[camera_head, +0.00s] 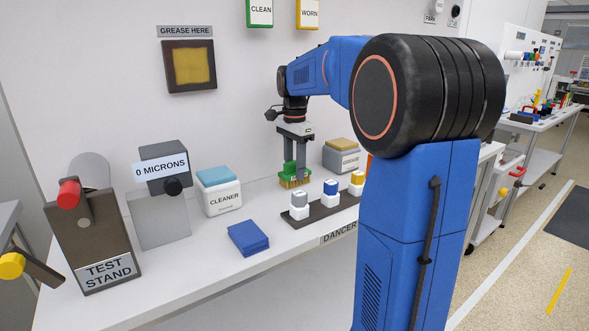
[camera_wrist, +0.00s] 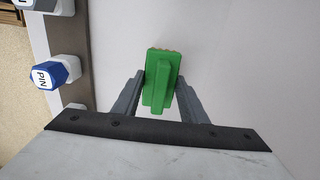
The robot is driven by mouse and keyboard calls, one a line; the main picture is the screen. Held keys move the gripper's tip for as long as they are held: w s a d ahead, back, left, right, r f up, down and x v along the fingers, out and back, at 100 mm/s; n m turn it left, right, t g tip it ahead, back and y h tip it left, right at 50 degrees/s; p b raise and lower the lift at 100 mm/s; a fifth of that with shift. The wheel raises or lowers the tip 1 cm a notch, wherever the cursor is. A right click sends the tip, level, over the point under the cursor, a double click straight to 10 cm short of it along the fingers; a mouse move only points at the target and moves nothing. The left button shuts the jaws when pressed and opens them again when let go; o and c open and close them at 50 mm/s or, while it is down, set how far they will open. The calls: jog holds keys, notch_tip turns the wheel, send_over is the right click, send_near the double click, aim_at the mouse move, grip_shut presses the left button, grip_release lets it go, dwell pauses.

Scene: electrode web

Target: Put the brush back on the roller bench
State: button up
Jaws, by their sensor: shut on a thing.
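A green brush (camera_head: 294,177) with tan bristles is held by my gripper (camera_head: 294,160) over the white bench (camera_head: 185,270), bristles down. In the head view the bristle tips are close to the bench top, just behind the dark peg rack; I cannot tell if they touch. In the wrist view the green brush (camera_wrist: 160,83) sits between the two grey fingers (camera_wrist: 160,95), which press on its sides. My arm hides the right part of the bench.
The dark rack (camera_head: 322,208) holds white pegs with grey, blue and yellow tops. A cleaner box (camera_head: 218,197), blue cloth (camera_head: 248,238), test stand (camera_head: 95,235), gauge block (camera_head: 165,195) and grey box with a tan top (camera_head: 341,158) stand around. Bench between cleaner and brush is clear.

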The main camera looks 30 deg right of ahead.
jog(key=shift+f, duration=0.2)
jog(key=o, duration=0.9)
notch_tip(320, 180, up, 12)
jog(key=shift+s, duration=0.15)
dwell(0.6)
